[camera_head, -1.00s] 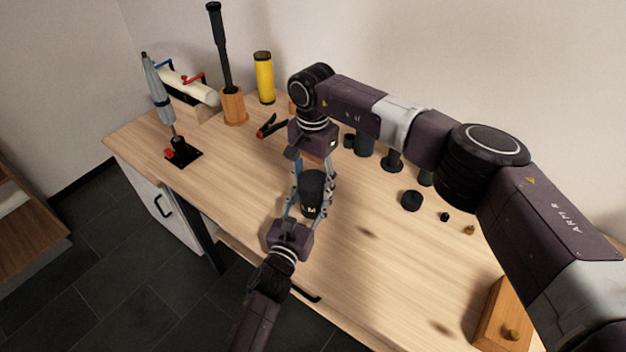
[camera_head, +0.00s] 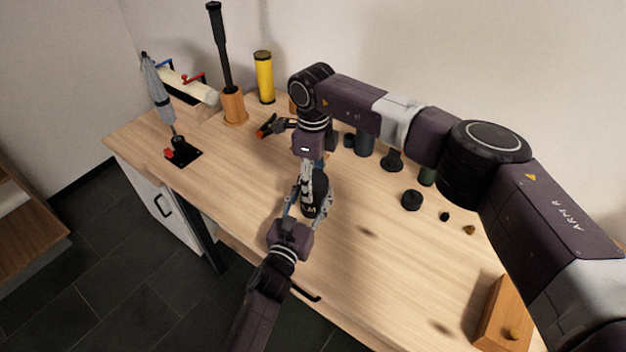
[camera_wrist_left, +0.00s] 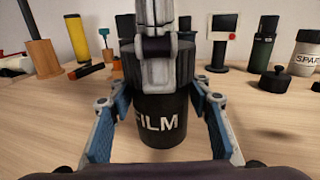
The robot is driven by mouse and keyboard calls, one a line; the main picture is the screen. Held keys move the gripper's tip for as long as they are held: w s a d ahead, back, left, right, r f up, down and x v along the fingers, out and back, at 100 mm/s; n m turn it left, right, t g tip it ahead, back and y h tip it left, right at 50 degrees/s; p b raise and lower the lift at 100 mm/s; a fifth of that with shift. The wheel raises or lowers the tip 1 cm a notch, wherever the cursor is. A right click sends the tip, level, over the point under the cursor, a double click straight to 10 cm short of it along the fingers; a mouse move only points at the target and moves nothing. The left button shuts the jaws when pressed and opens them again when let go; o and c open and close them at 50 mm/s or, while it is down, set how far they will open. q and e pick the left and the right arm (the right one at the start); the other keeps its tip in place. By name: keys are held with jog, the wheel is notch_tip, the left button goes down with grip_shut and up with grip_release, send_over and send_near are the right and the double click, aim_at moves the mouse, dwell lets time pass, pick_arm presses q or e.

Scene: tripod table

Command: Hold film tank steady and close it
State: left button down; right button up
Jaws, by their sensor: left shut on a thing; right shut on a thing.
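The black film tank (camera_head: 321,190) stands upright near the table's front edge; in the left wrist view the tank (camera_wrist_left: 160,128) shows white "FILM" lettering. My left gripper (camera_head: 308,208) comes from the front, low down, and is shut around the tank's body, one finger on each side. My right gripper (camera_head: 309,187) points down from above and is shut on the tank's black ribbed lid (camera_wrist_left: 187,62). The right gripper's fingers cover the middle of the lid in the left wrist view. The seam between lid and body cannot be made out clearly.
Behind stand dark bottles (camera_head: 364,145), a small display on a stand (camera_wrist_left: 221,38) and a yellow cylinder (camera_head: 264,78). A black round cap (camera_head: 411,200) lies to the right. A wooden block (camera_head: 503,315) sits at the front right. The table between is clear.

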jog(key=m, duration=0.7)
jog(key=shift+m, duration=0.4)
jog(key=m, duration=0.6)
jog(key=o, duration=1.3)
jog(key=shift+r, duration=2.2)
jog(key=shift+c, duration=0.5)
